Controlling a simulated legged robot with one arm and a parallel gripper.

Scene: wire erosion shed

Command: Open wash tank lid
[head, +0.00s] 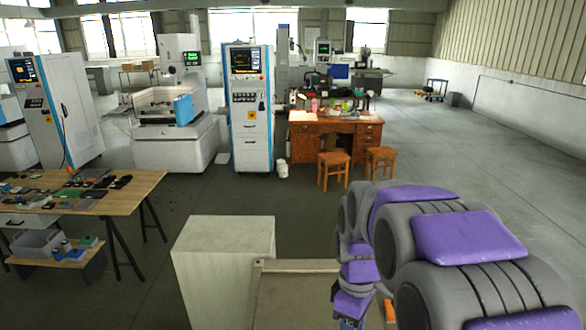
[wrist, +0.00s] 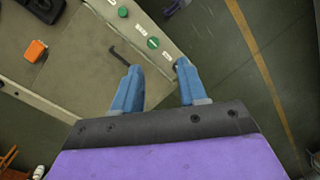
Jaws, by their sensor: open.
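The wash tank appears to be the beige box with a flat, rimmed top (head: 295,266) at the bottom of the head view, partly cut off and partly behind my arm. In the wrist view its beige top (wrist: 80,65) carries a thin dark bent bar (wrist: 125,60), perhaps the lid's handle. I cannot make out the lid's edges clearly; the top looks flat. My gripper (wrist: 158,67) is open with two blue fingers and nothing between them. The left fingertip is close to the bar's end; contact cannot be told. In the head view my gripper is mostly hidden.
A strip with green buttons (wrist: 153,43) and white labels runs beside the bar. An orange object (wrist: 35,50) lies on the left. A pale block (head: 225,270) adjoins the tank. A workbench (head: 140,188) with small parts stands left. The floor at right is clear.

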